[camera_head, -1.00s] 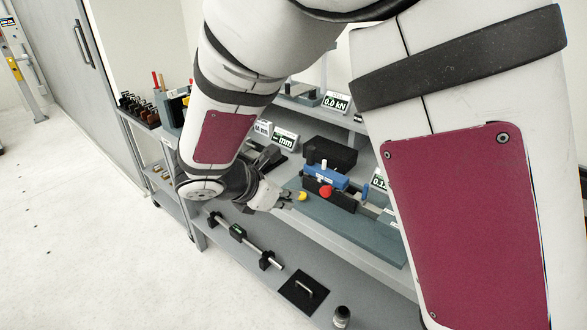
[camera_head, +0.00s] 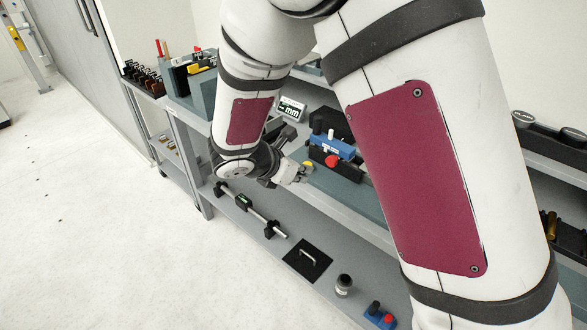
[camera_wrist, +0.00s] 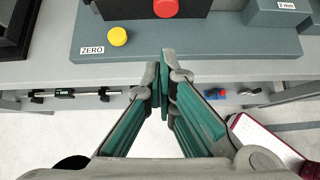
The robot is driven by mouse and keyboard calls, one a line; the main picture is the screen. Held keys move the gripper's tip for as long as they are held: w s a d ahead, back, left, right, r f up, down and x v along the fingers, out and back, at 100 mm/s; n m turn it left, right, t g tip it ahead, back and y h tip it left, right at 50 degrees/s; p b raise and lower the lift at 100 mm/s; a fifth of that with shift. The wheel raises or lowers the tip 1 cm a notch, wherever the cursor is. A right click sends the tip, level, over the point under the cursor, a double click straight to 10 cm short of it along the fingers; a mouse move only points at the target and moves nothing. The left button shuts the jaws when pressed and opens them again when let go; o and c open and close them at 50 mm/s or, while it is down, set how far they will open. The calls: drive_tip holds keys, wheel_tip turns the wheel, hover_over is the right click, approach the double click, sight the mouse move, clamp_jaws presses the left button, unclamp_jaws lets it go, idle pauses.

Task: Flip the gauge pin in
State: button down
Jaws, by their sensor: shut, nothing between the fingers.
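My gripper (camera_wrist: 165,78) is shut and empty in the wrist view, its tips by the front edge of a grey-green base plate (camera_wrist: 225,42). A yellow round button (camera_wrist: 117,36) labelled ZERO is ahead and left of the tips. A red knob (camera_wrist: 166,8) on a black body lies straight ahead, apart from them. In the head view my gripper (camera_head: 299,173) is close to the yellow button (camera_head: 308,165). The red knob (camera_head: 332,161) sits in front of a blue block (camera_head: 334,147) with a white upright peg (camera_head: 331,133). I cannot tell which part is the gauge pin.
A block labelled 2 mm (camera_wrist: 285,12) stands on the plate at right. A black object (camera_wrist: 14,28) is at far left. An mm display (camera_head: 291,109) stands behind. The lower shelf holds a rod device (camera_head: 250,211), a black plate with handle (camera_head: 307,260) and a jar (camera_head: 343,285).

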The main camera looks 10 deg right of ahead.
sight(327, 163)
drive_tip(key=w+d, duration=0.1)
drive_tip(key=w+d+f, duration=0.2)
drive_tip(key=d, duration=0.1)
drive_tip(key=shift+f, duration=0.1)
drive_tip(key=shift+w+d, duration=0.45)
drive_tip(key=shift+d, duration=0.15)
drive_tip(key=shift+w+d, duration=0.8)
drive_tip(key=shift+d, duration=0.1)
drive_tip(key=shift+s+a, duration=0.1)
drive_tip(key=shift+a, duration=0.05)
